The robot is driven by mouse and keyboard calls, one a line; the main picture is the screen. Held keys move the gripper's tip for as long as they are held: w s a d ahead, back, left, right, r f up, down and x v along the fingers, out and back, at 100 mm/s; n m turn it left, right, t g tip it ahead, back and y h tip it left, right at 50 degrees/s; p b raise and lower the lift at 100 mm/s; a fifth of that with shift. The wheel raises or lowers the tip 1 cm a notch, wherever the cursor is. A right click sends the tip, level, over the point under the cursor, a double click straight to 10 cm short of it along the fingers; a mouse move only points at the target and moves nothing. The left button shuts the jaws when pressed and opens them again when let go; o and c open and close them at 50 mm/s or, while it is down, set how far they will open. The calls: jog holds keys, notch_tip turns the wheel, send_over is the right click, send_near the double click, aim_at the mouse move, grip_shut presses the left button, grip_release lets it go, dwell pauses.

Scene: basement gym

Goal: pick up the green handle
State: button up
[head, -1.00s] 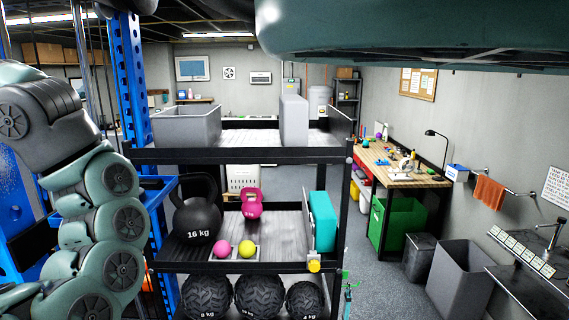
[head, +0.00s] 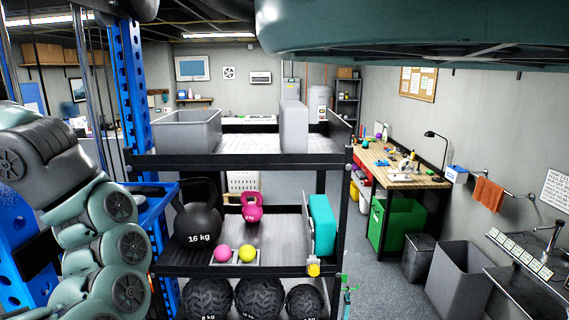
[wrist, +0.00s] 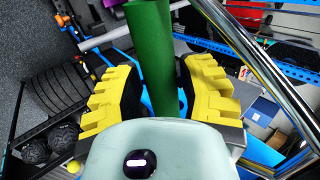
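The green handle (wrist: 154,60) is a smooth green cylinder in the wrist view. It runs from the top edge down the middle of the picture, and its lower end is hidden behind my gripper's pale body. My gripper (wrist: 158,88) has yellow fingers with dark pads, one on each side of the handle. The fingers are apart, with narrow gaps showing between the pads and the handle, so it looks open. I cannot tell how deep the handle lies between the fingers. In the head view neither the handle nor my gripper can be made out.
A chrome bar (wrist: 255,60) slants close by on the right in the wrist view. The head view shows a blue rack upright (head: 131,80) and a black shelf (head: 240,160) with a black kettlebell (head: 197,222). Open floor (head: 385,290) lies right of the shelf.

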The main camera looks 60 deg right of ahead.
grip_shut()
dwell(0.3)
jog(key=shift+r+b, duration=0.1)
jog(key=shift+b, duration=0.5)
